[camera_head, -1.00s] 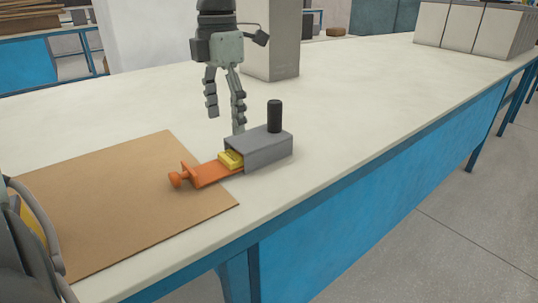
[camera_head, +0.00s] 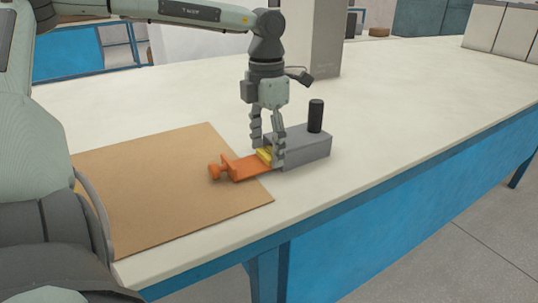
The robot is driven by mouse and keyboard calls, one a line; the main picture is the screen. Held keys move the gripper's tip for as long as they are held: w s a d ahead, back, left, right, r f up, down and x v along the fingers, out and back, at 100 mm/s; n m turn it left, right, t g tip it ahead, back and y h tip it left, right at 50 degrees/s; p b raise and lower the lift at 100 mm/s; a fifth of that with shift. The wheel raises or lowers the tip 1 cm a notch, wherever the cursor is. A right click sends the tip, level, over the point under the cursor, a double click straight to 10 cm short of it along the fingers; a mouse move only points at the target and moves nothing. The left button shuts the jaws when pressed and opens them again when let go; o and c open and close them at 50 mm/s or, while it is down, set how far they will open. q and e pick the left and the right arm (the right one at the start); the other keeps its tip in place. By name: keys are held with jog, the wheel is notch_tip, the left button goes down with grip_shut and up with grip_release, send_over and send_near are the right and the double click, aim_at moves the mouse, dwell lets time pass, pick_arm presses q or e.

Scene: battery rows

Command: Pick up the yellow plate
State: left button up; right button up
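The small yellow plate (camera_head: 264,154) lies on the orange slide (camera_head: 245,168), at the mouth of the grey housing (camera_head: 309,150). The slide sticks out of the housing to the left. My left gripper (camera_head: 267,156) points down over the plate, with one finger on its far side and one on its near side. The fingers look spread apart. The near finger hides part of the plate and of the housing's mouth, and I cannot see whether either finger touches the plate. My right gripper is not in view.
A black upright cylinder (camera_head: 315,115) stands on the housing. A brown board (camera_head: 165,190) covers the table to the left, its corner near the slide. A grey block (camera_head: 326,40) stands behind. The pale tabletop (camera_head: 420,110) is clear to the right.

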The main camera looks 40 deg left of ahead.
pick_arm(q)
jog(key=c, duration=0.7)
jog(key=shift+o, duration=0.2)
jog(key=shift+r, duration=0.1)
